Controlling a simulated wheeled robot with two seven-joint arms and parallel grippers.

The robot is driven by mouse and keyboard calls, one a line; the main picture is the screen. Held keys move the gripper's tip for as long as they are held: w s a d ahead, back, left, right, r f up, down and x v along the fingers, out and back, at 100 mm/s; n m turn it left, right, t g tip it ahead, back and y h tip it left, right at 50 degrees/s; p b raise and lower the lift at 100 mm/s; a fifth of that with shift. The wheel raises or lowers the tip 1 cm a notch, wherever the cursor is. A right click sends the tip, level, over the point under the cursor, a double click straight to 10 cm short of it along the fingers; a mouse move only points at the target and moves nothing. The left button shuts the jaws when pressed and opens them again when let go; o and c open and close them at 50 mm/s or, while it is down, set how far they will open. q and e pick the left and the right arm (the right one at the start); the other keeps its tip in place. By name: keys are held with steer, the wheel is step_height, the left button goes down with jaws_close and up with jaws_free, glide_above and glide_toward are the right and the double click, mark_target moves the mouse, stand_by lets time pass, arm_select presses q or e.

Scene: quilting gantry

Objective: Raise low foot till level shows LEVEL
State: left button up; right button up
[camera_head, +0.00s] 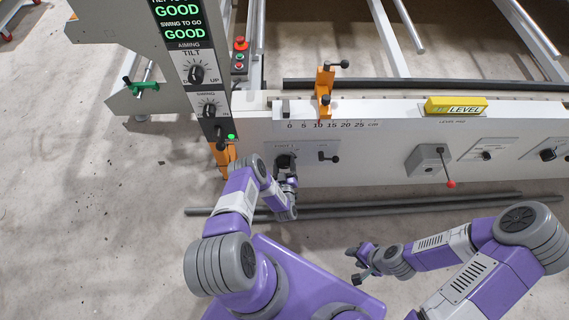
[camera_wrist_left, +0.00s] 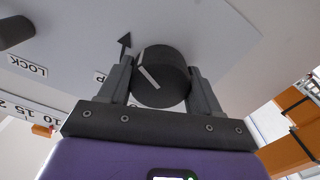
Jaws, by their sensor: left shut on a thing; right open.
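My left gripper (camera_head: 288,178) is shut on a round black knob (camera_head: 284,161) on the white front beam. In the left wrist view the knob (camera_wrist_left: 162,76) sits between both fingers, with a pale pointer line across its face and a black arrow beside it on the panel. A yellow level box (camera_head: 455,101) sits on top of the beam to the right. Its front shows the word LEVEL; smaller marks left of the word are too small to read. My right gripper (camera_head: 358,262) is open and empty, low over the floor, apart from the beam.
A small lock lever (camera_head: 332,157) is right of the knob, and a grey box with a red-tipped lever (camera_head: 432,162) is further right. Dark rods (camera_head: 400,205) lie on the floor before the beam. An orange clamp (camera_head: 324,92) stands on the beam's scale.

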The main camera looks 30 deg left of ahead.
arm_select(q)
steer(key=shift+a+r+m, duration=0.1)
steer(key=shift+a+m, duration=0.05)
steer(key=shift+m, duration=0.25)
steer(key=o, duration=1)
steer(key=shift+s+d, duration=0.3)
steer(key=p+v, duration=0.2)
steer(key=v, duration=0.5)
